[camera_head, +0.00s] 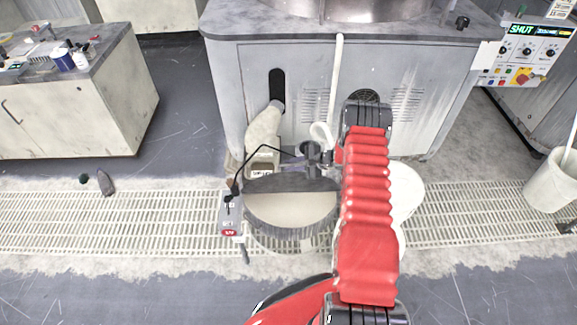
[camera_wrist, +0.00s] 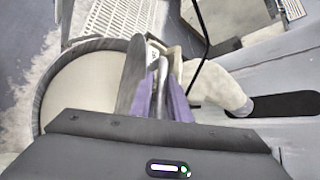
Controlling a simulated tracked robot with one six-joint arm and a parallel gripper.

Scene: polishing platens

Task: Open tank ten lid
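The round tank (camera_head: 290,210) stands on the floor grating in front of the grey machine. It has a dark grey rim and a pale cream surface inside. A dark grey flat piece (camera_head: 275,184) crosses its far side; it looks like a lid part, but I cannot tell how far it is raised. No number ten is readable. My gripper (camera_head: 312,172) is over the far side of the tank, beside this piece. In the wrist view the purple-sided fingers (camera_wrist: 162,95) are close together next to the dark piece (camera_wrist: 131,75). Whether they hold something is unclear.
A small grey box with a red label (camera_head: 229,215) stands left of the tank, with a black cable. A pale hose (camera_head: 264,128) and a white pipe (camera_head: 336,80) come down from the machine (camera_head: 300,75). Another pale round vessel (camera_head: 408,190) is partly behind my arm.

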